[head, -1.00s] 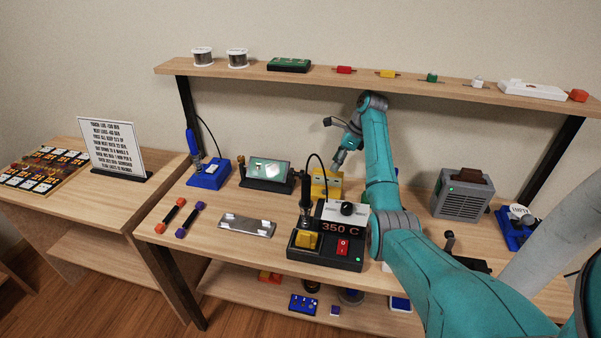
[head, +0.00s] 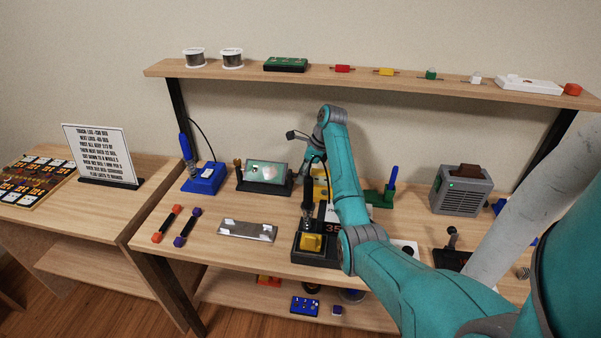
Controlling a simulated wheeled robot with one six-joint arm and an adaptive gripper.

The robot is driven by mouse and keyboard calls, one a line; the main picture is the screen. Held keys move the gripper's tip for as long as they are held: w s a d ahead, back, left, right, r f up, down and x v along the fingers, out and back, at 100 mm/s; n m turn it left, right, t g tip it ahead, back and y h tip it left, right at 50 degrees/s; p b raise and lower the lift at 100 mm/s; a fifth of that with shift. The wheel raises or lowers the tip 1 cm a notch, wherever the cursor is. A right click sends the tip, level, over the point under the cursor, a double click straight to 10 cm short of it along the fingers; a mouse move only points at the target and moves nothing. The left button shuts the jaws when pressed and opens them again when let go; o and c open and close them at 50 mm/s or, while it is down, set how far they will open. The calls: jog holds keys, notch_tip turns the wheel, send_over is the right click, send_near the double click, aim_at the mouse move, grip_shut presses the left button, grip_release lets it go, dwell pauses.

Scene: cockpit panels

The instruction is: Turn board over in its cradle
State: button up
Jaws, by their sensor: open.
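The board (head: 268,172) is a tilted panel with a green edge and a pale, shiny face. It stands in a black cradle (head: 262,187) at the back of the bench, left of the middle. My gripper (head: 303,172) is small and dark, just right of the cradle's right end, pointing downward. It is open and appears to hold nothing. My arm and the soldering iron partly hide it, and I cannot tell whether it touches the cradle.
A silver plate (head: 247,230) lies in front of the cradle. A blue tool stand (head: 204,178) is left of it. A grey box (head: 461,190) stands at the right. A shelf (head: 360,76) runs above.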

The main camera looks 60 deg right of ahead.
jog(key=c, duration=1.2)
jog(key=shift+o, duration=0.2)
jog(key=h, duration=0.1)
jog(key=t+h, duration=0.1)
jog(key=shift+s+a+n+h, duration=0.1)
jog(key=shift+a+n+h, duration=0.1)
jog(key=shift+n+h, duration=0.2)
jog(key=shift+s+a+f+t+h, duration=0.1)
jog(key=shift+t+h, duration=0.5)
jog(key=shift+h, duration=0.6)
jog(key=shift+n, duration=0.3)
jog(key=o, duration=1.2)
jog(key=shift+c, duration=0.2)
